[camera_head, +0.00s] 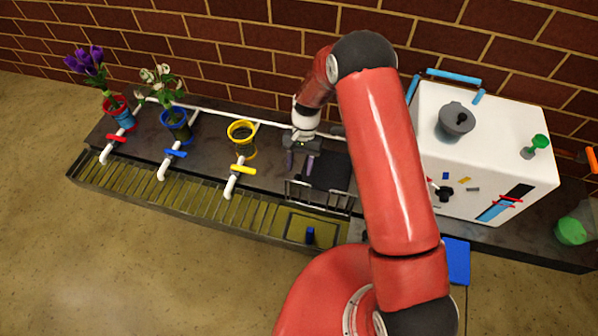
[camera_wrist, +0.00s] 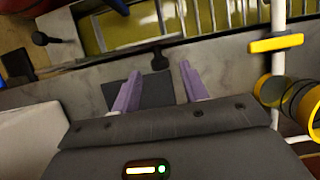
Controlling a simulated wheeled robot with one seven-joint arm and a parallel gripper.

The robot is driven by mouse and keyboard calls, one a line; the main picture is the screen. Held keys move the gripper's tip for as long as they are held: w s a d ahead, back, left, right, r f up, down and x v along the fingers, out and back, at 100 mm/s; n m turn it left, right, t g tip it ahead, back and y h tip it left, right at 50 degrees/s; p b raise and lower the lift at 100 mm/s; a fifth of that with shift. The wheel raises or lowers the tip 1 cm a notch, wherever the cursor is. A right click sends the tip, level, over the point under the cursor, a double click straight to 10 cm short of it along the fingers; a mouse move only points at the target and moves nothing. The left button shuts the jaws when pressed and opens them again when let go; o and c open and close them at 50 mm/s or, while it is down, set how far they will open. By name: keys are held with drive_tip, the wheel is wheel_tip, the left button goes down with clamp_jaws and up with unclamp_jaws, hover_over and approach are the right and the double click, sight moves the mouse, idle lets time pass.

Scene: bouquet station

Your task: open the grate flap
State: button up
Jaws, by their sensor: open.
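The grate flap (camera_head: 319,196) is a barred panel at the right end of the grate, along the counter's front edge in the head view. It appears raised at the back of an open yellowish trough section (camera_head: 290,226); its exact angle is hard to tell. A small blue post (camera_head: 310,235) stands in that section. My gripper (camera_head: 300,163) is over the counter just behind the flap, pointing down. In the wrist view my gripper (camera_wrist: 160,72) has its two purple fingers spread and empty, with a dark knob (camera_wrist: 160,60) near the tips. Nothing shows as held.
A dark square plate (camera_head: 328,172) lies on the counter beside my fingers. A yellow-rimmed pot (camera_head: 242,138) and a pipe with a yellow valve (camera_head: 242,169) stand left of my gripper. A white box machine (camera_head: 485,150) stands right. Two flower pots are further left.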

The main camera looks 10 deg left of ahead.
drive_tip(key=shift+x, duration=1.35)
clamp_jaws()
